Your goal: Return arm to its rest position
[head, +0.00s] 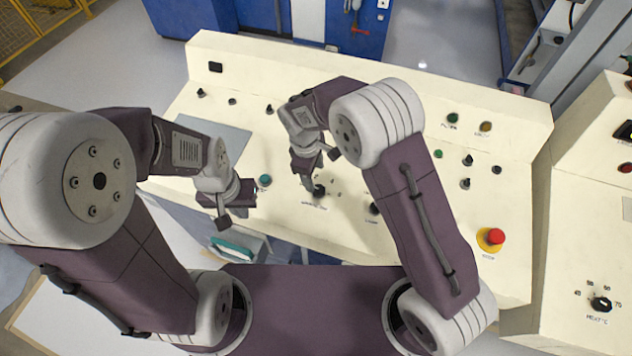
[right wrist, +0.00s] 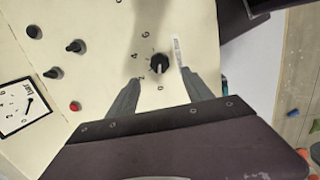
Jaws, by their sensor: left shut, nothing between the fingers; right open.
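In the head view my right gripper (head: 318,170) points down over the cream control panel (head: 340,105), close to a black knob (head: 319,190). In the right wrist view its two fingers (right wrist: 160,92) are spread, with a black knob (right wrist: 159,63) ringed by printed numbers just ahead between them. Nothing is held; I cannot tell whether the fingers touch the knob. My left gripper (head: 230,208) is shut and empty near the panel's front left edge. Both arms are bent.
A red emergency button (head: 495,237) stands on a yellow base at the panel's right. A teal button (head: 265,181) and several small knobs are spread over the panel. A second panel with a dial (head: 601,304) stands at far right. A blue cabinet (head: 225,20) stands behind.

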